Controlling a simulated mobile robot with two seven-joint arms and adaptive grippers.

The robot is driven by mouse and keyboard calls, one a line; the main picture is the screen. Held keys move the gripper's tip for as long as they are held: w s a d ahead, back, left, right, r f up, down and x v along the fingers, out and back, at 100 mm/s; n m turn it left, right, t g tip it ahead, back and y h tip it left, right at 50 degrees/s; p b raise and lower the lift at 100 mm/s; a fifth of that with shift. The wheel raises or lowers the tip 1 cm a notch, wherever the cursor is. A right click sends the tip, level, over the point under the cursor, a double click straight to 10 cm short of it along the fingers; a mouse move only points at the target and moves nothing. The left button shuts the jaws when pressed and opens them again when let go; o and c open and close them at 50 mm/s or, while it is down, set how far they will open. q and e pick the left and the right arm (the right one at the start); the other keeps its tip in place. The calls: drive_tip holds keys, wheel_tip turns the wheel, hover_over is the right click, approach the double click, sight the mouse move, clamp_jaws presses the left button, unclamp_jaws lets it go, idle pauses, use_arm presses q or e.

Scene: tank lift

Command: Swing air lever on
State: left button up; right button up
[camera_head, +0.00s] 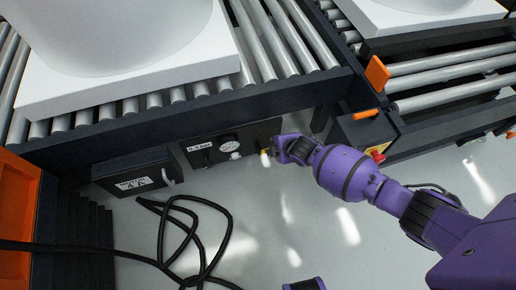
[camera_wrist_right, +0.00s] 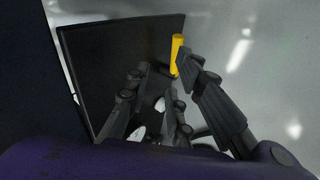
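The air lever is a short yellow handle (camera_wrist_right: 177,55) at the edge of a dark panel (camera_wrist_right: 110,60) in the right wrist view. In the head view its yellow part (camera_head: 265,152) shows at the right end of the dark air box (camera_head: 200,151), which has a round gauge and a "bar" label. My right gripper (camera_head: 279,152) is right beside the lever. In the right wrist view its dark fingers (camera_wrist_right: 160,68) are spread apart, with the lever close to the right fingertip. I cannot tell whether they touch.
A dark motor box (camera_head: 132,178) hangs left of the air box, below the roller conveyor (camera_head: 265,40). A white tank (camera_head: 130,75) stands on the rollers. A black cable (camera_head: 190,225) loops on the floor.

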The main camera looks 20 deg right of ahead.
use_arm(q)
drive_tip(key=f+b, duration=0.3)
drive_tip(key=b, duration=0.1)
drive_tip(key=shift+a+f, duration=0.4)
use_arm(e)
drive_tip(key=w+f, duration=0.1)
drive_tip(key=f, duration=0.1)
drive_tip(key=w+f+n, duration=0.1)
drive_tip(key=f, duration=0.2)
drive_tip(key=w+f+n, duration=0.1)
drive_tip(key=f, duration=0.1)
drive_tip(key=shift+d+f+g+h, duration=0.1)
drive_tip(key=shift+f+g+h, duration=0.2)
drive_tip(key=shift+f, duration=0.1)
drive_tip(key=shift+c, duration=0.5)
clamp_jaws()
